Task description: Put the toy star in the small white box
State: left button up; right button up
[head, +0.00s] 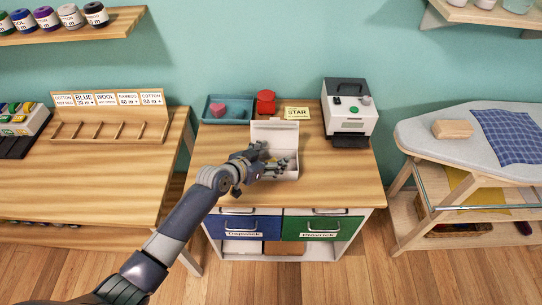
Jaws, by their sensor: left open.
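The small white box (292,175) stands open on the middle wooden table, with its lid (275,131) raised at the back. My left gripper (278,166) is open, with its fingers over the opening of the box and inside its outline. The fingers cover much of the box's inside. I cannot clearly make out the toy star; it may be hidden by the gripper. A small yellow card (297,113) reading STAR lies behind the box. My right gripper is out of view.
Behind the box are a teal tray (207,115) with small shapes and a red rounded object (266,101). A white and dark machine (349,112) stands at the right. The table's front and left parts are clear. An ironing board (425,135) is further right.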

pick_arm(q)
jog(key=shift+r, duration=0.15)
jog(key=shift+r+p, duration=0.3)
jog(key=shift+p, duration=0.15)
jog(key=shift+r+p, duration=0.45)
jog(key=shift+r, duration=0.05)
jog(key=b+v, duration=0.1)
jog(key=v, duration=1)
jog(key=shift+s+a+b, duration=0.3)
jog(key=shift+s+b, duration=0.05)
jog(key=shift+s, duration=0.05)
jog(key=shift+f, duration=0.1)
jog(key=shift+s+f, duration=0.1)
